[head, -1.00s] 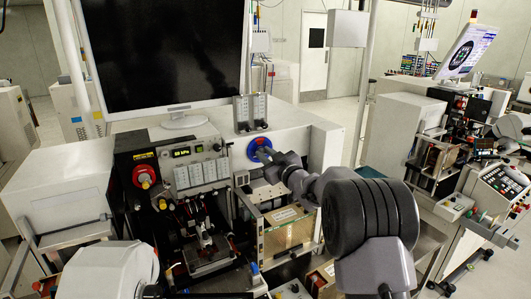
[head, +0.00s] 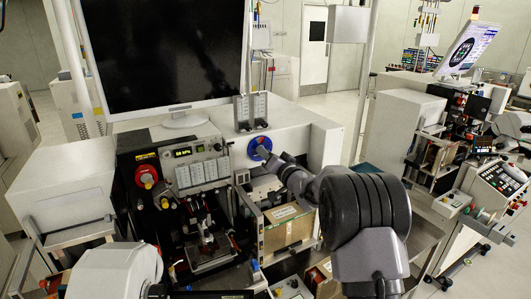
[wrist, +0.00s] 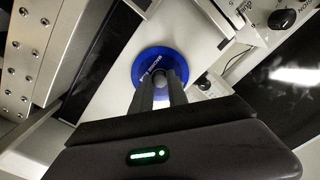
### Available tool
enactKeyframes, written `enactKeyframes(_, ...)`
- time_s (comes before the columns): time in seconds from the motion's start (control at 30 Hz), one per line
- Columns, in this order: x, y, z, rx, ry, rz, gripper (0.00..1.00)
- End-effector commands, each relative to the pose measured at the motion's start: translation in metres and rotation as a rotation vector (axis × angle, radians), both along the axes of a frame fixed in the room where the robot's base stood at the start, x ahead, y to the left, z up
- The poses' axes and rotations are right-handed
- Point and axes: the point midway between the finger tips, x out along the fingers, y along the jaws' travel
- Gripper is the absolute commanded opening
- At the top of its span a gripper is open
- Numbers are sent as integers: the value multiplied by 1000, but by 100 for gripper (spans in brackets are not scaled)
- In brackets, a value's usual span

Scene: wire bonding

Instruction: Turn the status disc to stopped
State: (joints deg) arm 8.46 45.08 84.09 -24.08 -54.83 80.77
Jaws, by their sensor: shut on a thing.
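The status disc is a blue round disc (head: 259,145) with white lettering on the pale front panel of the machine, right of the control panel. It also shows in the wrist view (wrist: 152,61), where the lettering runs at a slant across its face. My gripper (head: 265,154) is at the disc's front. In the wrist view my gripper (wrist: 159,80) has its two dark fingers closed on the disc's small central knob, which they mostly hide. Part of the lettering is hidden too, so I cannot read which state it marks.
A red round knob (head: 147,177) sits on the control panel to the left. A large dark monitor (head: 165,50) stands above.

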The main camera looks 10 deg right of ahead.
Motion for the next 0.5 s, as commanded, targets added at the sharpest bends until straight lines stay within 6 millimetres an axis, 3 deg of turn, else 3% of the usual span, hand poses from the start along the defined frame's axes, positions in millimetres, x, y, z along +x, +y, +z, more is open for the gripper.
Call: enactKeyframes(0.5, 0, 0, 2, 445, 143, 0, 0)
